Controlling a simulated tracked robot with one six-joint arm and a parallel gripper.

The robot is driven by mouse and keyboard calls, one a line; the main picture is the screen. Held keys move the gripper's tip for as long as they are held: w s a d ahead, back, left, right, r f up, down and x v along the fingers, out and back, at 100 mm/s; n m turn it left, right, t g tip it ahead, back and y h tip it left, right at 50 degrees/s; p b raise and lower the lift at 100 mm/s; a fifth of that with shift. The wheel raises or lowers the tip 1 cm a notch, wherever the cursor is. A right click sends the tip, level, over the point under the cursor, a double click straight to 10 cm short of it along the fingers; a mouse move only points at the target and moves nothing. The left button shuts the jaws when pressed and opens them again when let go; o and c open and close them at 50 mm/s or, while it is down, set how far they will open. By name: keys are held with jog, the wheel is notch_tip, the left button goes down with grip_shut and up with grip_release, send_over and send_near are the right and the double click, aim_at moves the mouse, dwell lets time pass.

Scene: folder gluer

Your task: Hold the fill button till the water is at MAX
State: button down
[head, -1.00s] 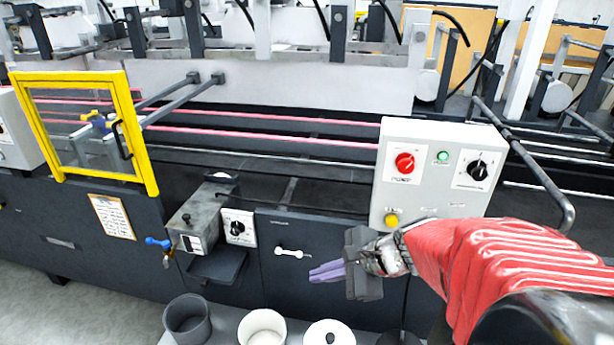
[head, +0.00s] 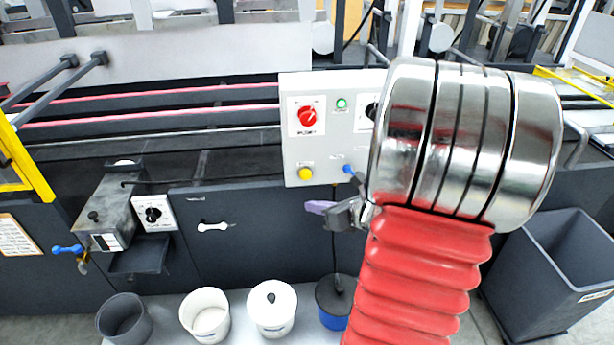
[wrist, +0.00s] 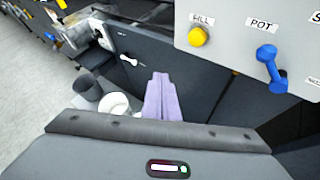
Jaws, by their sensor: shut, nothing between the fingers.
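The yellow fill button (head: 305,174) sits low on the left of a light grey control box (head: 300,150). In the wrist view the fill button (wrist: 199,37) is under a label that appears to read FILL. My gripper (head: 318,207) has its purple fingers together, with nothing between them. It is below and a little right of the button, apart from it. In the wrist view my gripper (wrist: 161,88) is left of and below the button. I cannot make out a water level or a MAX mark in either view.
A blue handle (wrist: 267,65) under a POT label sticks out right of the button. A red knob (head: 307,115) is above it. Several pots stand below, including a white one (head: 205,315). A dark bin (head: 560,265) is at right.

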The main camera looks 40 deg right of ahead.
aim_at(305, 175)
jog(key=shift+w, duration=0.1)
jog(key=w+d, duration=0.5)
jog(key=w, duration=0.2)
dwell(0.4)
jog(key=shift+w, duration=0.2)
dwell(1.8)
jog(key=shift+w+d, duration=0.2)
jog(key=shift+w, duration=0.1)
jog(key=shift+w+d, duration=0.25)
jog(key=shift+w, duration=0.15)
dwell(4.1)
